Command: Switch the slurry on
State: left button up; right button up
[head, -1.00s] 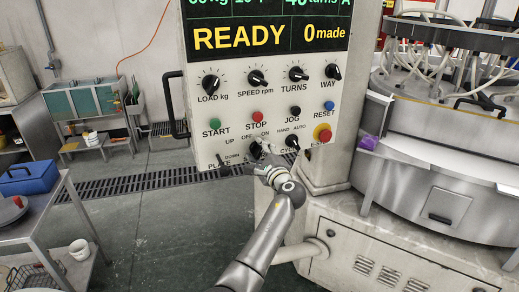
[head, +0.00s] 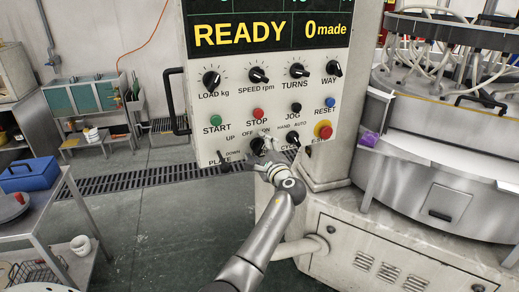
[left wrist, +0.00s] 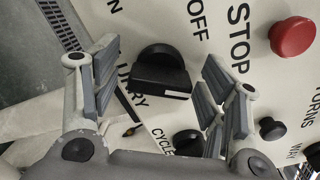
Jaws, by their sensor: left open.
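The control panel (head: 225,110) reads READY and 0 made. On its lower part is a black rotary knob (left wrist: 160,72) with OFF and ON above it; the visible part of its label ends in "URRY". In the head view the knob (head: 257,145) is partly hidden by my gripper. My left gripper (head: 262,158) is at the panel. In the left wrist view my left gripper (left wrist: 165,80) is open, its fingers on either side of the knob, not visibly closed on it. I cannot make out clearly where the knob points. My right gripper is not in view.
Near the knob are the CYCLE knob (head: 292,139), red STOP button (head: 258,113), green START button (head: 216,120) and the red emergency stop (head: 323,130). A black handle (head: 173,102) juts from the panel's left edge. The machine (head: 440,160) stands at right, a cart (head: 40,220) at left.

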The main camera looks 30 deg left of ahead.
pick_arm(q)
jog(key=shift+d, duration=0.1)
jog(key=v, duration=1.1)
jog(key=shift+s+d, duration=0.25)
jog(key=shift+d, duration=0.1)
